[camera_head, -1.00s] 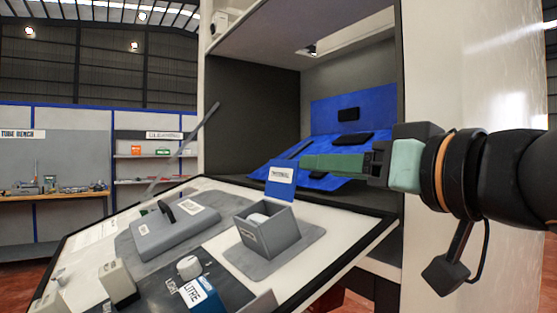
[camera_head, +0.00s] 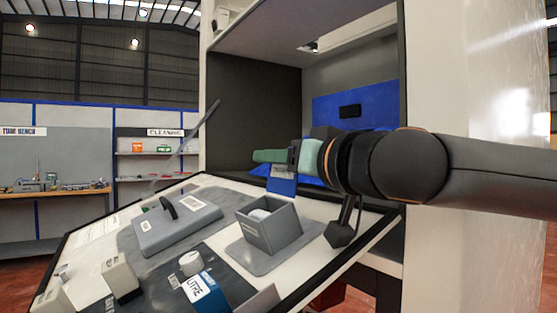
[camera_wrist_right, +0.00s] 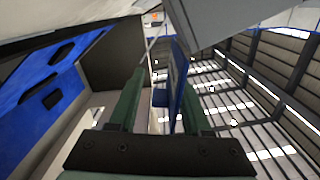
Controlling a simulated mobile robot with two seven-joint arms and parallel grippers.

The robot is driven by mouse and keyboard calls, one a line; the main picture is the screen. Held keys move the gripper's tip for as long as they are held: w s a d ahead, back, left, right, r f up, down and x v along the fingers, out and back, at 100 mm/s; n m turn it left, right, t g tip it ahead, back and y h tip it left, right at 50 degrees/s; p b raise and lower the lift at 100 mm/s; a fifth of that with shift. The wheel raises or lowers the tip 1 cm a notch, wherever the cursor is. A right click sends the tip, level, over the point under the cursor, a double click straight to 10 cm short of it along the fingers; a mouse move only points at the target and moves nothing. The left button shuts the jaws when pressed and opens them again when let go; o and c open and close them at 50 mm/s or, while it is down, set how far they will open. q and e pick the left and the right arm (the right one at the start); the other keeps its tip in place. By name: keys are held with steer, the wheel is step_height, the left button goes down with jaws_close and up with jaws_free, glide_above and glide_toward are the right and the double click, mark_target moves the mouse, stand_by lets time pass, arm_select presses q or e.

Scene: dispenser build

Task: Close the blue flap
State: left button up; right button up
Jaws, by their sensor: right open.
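The blue flap (camera_head: 282,184) is a small blue plate with a white label. It stands up at the back edge of a grey open-topped box (camera_head: 270,232) on the tilted panel. My right gripper (camera_head: 266,156) reaches in from the right, its green fingers just above and behind the flap in the head view. In the right wrist view the gripper (camera_wrist_right: 162,88) is open, and the flap (camera_wrist_right: 177,75) shows edge-on between the fingers, nearer the right one. I cannot tell whether it touches. My left gripper is not in view.
The tilted panel (camera_head: 215,190) also carries a grey lid with a black handle (camera_head: 178,228), a white knob (camera_head: 190,263) and a blue LITRE block (camera_head: 203,295). A cabinet wall (camera_head: 450,90) stands at the right, with a larger blue board (camera_head: 375,105) inside the recess.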

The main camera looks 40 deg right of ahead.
steer(key=shift+w, duration=0.2)
jaws_close()
stand_by(0.3)
